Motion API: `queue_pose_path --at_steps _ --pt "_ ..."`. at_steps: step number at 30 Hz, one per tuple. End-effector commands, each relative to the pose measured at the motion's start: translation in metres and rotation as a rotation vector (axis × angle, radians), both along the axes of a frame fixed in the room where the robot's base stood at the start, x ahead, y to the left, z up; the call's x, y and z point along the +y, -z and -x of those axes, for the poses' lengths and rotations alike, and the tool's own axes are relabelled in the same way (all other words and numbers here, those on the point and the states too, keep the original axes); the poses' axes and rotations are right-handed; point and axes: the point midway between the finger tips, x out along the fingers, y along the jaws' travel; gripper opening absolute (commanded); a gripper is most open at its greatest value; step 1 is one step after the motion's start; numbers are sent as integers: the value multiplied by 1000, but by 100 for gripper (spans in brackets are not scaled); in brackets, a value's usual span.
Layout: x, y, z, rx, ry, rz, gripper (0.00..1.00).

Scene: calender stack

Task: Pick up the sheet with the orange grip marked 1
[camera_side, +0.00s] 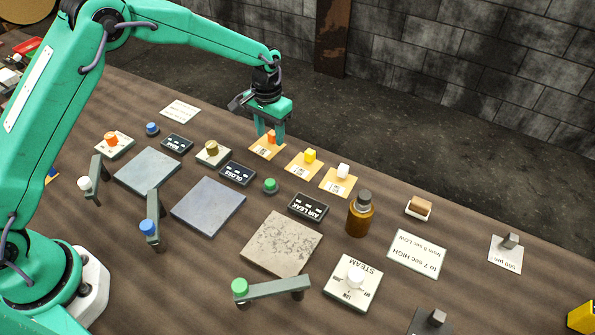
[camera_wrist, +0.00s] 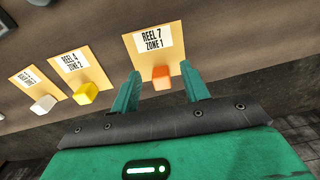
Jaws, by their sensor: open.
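The sheet with the orange grip (camera_wrist: 146,47) is a tan card with a white label reading "REEL 7 ZONE 1" in the wrist view. Its orange grip (camera_wrist: 161,78) is a small block at the card's near end. In the side view the same orange grip (camera_side: 271,138) shows partly between my fingers, on the card (camera_side: 262,152) lying on the table. My gripper (camera_wrist: 161,84) is open, with one green finger on each side of the orange grip in the picture. I cannot tell whether the fingers touch the grip. The gripper (camera_side: 270,140) points down in the side view.
A sheet with a yellow grip (camera_side: 310,156) and one with a white grip (camera_side: 343,171) lie close to the right. A small pad with a brown knob (camera_side: 211,149) and a dark label block (camera_side: 237,174) sit to the left. A brown bottle (camera_side: 359,218) stands further right.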

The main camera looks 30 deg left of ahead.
Motion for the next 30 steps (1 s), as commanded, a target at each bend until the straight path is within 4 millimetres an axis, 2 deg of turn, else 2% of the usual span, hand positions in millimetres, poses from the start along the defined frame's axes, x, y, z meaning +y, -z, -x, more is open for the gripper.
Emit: queue_pose_path --at_steps 5,19,20,26,30 --pt "0 10 0 -1 0 0 45" --pt "0 10 0 -2 0 0 45" --pt "0 10 0 -2 0 0 42" --pt "0 10 0 -2 0 0 2" --pt "0 10 0 -2 0 0 0"
